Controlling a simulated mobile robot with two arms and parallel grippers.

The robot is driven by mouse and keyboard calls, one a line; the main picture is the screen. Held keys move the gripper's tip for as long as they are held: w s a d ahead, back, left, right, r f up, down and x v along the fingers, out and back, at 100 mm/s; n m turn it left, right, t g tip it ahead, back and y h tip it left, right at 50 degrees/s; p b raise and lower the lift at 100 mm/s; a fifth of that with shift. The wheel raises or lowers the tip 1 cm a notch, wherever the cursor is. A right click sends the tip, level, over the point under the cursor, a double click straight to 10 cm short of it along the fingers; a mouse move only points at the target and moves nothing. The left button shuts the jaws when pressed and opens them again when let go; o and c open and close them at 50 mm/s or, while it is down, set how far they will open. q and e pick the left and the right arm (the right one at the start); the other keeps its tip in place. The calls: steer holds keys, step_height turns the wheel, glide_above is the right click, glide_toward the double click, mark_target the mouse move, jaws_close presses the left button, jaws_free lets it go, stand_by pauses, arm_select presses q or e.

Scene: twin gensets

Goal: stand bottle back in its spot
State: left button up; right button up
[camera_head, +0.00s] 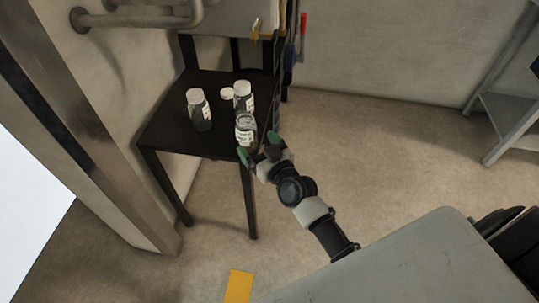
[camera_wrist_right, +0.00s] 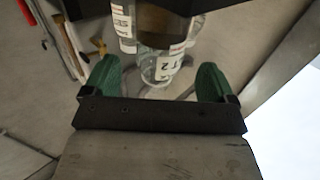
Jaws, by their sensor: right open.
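Several clear bottles with white labels stand upright on a small black table (camera_head: 165,135) in the head view. The nearest bottle (camera_head: 246,132) is at the table's front right edge and shows no white cap. My right gripper (camera_head: 259,147) is open in front of it, its green fingers to either side. In the right wrist view my right gripper (camera_wrist_right: 158,78) has this bottle (camera_wrist_right: 160,66), label ending "T 2", between and just beyond the fingertips. I cannot tell whether they touch. White-capped bottles stand behind (camera_head: 243,96) and to the left (camera_head: 199,110). My left gripper is not in view.
Hand tools (camera_head: 290,50) hang at the table's right rear. A metal post (camera_head: 95,130) stands left, and a grey rack (camera_head: 510,115) right.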

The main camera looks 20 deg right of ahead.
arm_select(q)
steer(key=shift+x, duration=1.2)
arm_select(e)
steer(key=s+f+g+h, duration=0.1)
steer(key=s+f+g, duration=0.3)
steer(key=s, duration=0.5)
steer(key=s+d+f+g+h, duration=0.1)
steer(key=s+f+g, duration=0.4)
steer(key=s, duration=0.3)
steer(key=s+d+f+g+h, duration=0.1)
steer(key=s+f+g, duration=0.4)
steer(key=s, duration=0.4)
steer(key=shift+s+f+g, duration=0.2)
steer(key=shift+s+g, duration=0.1)
